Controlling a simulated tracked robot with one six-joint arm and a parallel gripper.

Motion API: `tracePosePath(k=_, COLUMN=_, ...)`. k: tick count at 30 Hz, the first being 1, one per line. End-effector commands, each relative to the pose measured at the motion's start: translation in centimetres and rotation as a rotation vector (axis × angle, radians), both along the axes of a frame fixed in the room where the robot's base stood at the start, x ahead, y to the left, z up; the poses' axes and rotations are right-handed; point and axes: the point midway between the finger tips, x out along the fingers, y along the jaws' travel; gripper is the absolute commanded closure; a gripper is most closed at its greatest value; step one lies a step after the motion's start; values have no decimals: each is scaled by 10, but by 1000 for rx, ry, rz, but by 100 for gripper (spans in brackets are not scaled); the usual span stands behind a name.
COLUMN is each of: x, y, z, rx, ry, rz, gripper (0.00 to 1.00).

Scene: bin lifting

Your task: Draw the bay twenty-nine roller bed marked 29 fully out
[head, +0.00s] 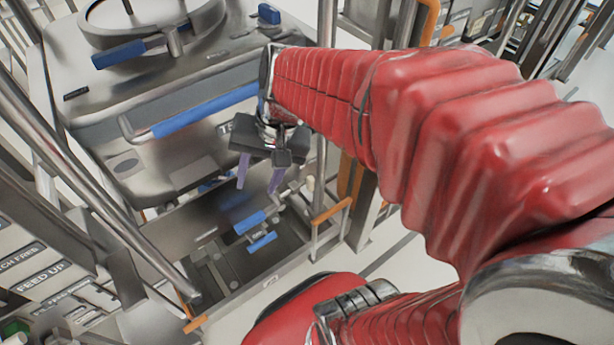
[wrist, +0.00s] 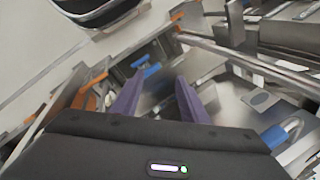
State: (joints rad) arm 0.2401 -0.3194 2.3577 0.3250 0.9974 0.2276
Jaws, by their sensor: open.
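I cannot read a 29 on anything in either view. A low steel bay (head: 190,232) with a dark recess lies below my gripper. Two short blue grips, one upper (head: 250,222) and one lower (head: 262,243), sit at its right part. In the wrist view the two grips (wrist: 140,61) (wrist: 151,70) show just beyond the fingertips. I cannot tell which part is the roller bed. My gripper (head: 258,187) has two purple fingers, open with nothing between them. In the picture it hangs just above the blue grips, apart from them. The fingers also show in the wrist view (wrist: 159,76).
A large steel bin (head: 120,70) with a blue bar (head: 205,110) stands behind, at upper left. A slanted steel rail (head: 90,180) crosses the left side. Orange-capped posts (head: 331,213) flank the bay. Pale floor (head: 415,265) lies open to the right.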

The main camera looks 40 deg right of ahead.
Motion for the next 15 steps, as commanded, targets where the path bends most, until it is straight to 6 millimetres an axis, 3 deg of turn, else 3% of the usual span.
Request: tracePosePath(k=15, x=49, y=-28, z=-59, rx=358, ry=290, rz=-498, gripper=60)
